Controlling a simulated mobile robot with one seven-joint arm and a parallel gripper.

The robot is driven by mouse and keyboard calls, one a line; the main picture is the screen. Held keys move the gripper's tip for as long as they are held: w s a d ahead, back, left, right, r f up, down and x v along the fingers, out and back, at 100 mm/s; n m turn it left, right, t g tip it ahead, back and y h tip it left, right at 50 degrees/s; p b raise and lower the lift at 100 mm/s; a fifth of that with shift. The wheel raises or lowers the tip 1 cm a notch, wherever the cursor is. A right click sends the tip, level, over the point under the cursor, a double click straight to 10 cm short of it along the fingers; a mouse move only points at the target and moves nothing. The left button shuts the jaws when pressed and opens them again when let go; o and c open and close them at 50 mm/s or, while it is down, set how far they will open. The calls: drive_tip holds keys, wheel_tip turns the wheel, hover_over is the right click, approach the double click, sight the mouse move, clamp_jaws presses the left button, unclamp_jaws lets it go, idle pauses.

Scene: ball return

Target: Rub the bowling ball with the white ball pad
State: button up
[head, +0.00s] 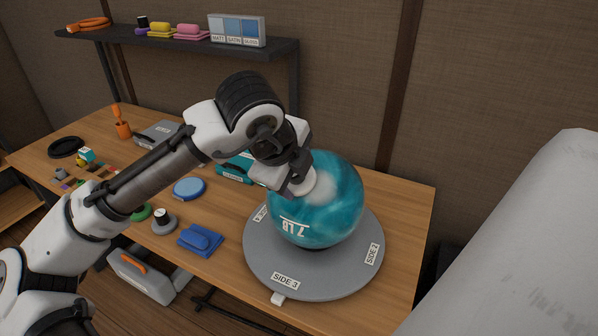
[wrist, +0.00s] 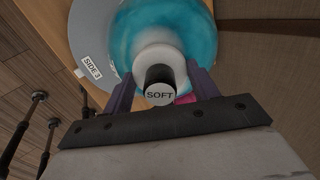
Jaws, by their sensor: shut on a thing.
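The teal bowling ball (head: 335,212), marked 7LB, sits on a round grey turntable (head: 262,268) with side labels. My gripper (head: 296,183) is at the ball's upper left side in the head view. In the wrist view my gripper (wrist: 160,90) is shut on the black handle of the white ball pad (wrist: 160,58); the handle's end reads SOFT. The white pad also shows in the head view (head: 322,186), against the ball's surface. Whether it presses firmly I cannot tell. The ball (wrist: 195,25) fills the area beyond the pad in the wrist view.
A blue disc (head: 188,188), a grey pad with a dark handle (head: 164,224) and a folded blue cloth (head: 200,239) lie left of the turntable. A teal box (head: 234,174) stands behind my gripper. A shelf (head: 180,42) holds several items. A white rounded object (head: 520,240) is at right.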

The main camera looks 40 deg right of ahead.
drive_tip(key=shift+s+d+f, duration=0.1)
drive_tip(key=shift+s+d, duration=0.15)
drive_tip(key=shift+s, duration=0.3)
drive_tip(key=shift+s+d, duration=0.25)
drive_tip(key=shift+s, duration=0.3)
drive_tip(key=shift+w+a+p, duration=0.15)
drive_tip(key=shift+w+a, duration=0.1)
drive_tip(key=shift+w, duration=0.35)
drive_tip(key=shift+w+a+p, duration=0.15)
drive_tip(key=shift+w+a, duration=0.1)
drive_tip(key=shift+w, duration=0.35)
drive_tip(key=shift+s+d, duration=0.25)
drive_tip(key=shift+s, duration=0.35)
drive_tip(key=shift+s+d, duration=0.25)
drive_tip(key=shift+s, duration=0.35)
drive_tip(key=shift+w+a+p, duration=0.15)
drive_tip(key=shift+w+a, duration=0.1)
drive_tip(key=shift+w, duration=0.4)
drive_tip(key=shift+w+a+p, duration=0.15)
drive_tip(key=shift+w+a, duration=0.1)
drive_tip(key=shift+w, duration=0.35)
drive_tip(key=p+v, duration=0.3)
drive_tip(key=v, duration=0.1)
drive_tip(key=shift+r+p, duration=0.25)
drive_tip(key=shift+p, duration=0.05)
drive_tip(key=shift+p+v, duration=0.55)
drive_tip(key=shift+v, duration=0.3)
drive_tip(key=shift+a, duration=0.15)
